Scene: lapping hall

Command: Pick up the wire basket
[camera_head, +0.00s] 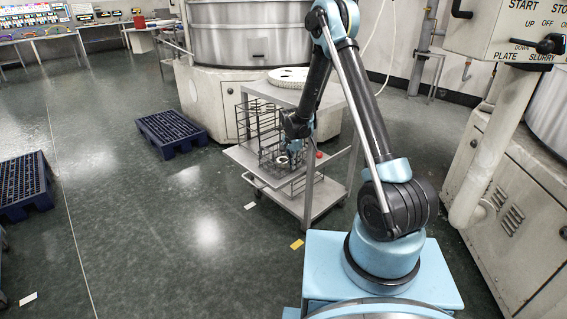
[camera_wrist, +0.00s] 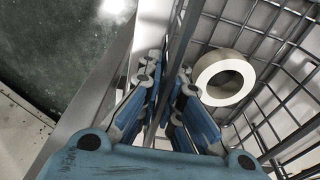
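My gripper (camera_head: 296,143) reaches down to the basket under the cart's top shelf. In the wrist view its blue-padded fingers (camera_wrist: 167,75) stand close together on either side of the basket's wire wall, with bars between them. The fingers look closed on this wall. The basket appears upright and resting on the tray. My arm hides part of its right side.
The cart (camera_head: 325,199) has a top shelf (camera_head: 285,96) with a pale perforated disc (camera_head: 288,77) on it, close above the basket. A red knob (camera_head: 319,155) is beside it. Blue pallets (camera_head: 171,133) lie left on open floor. Large machines stand behind and right.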

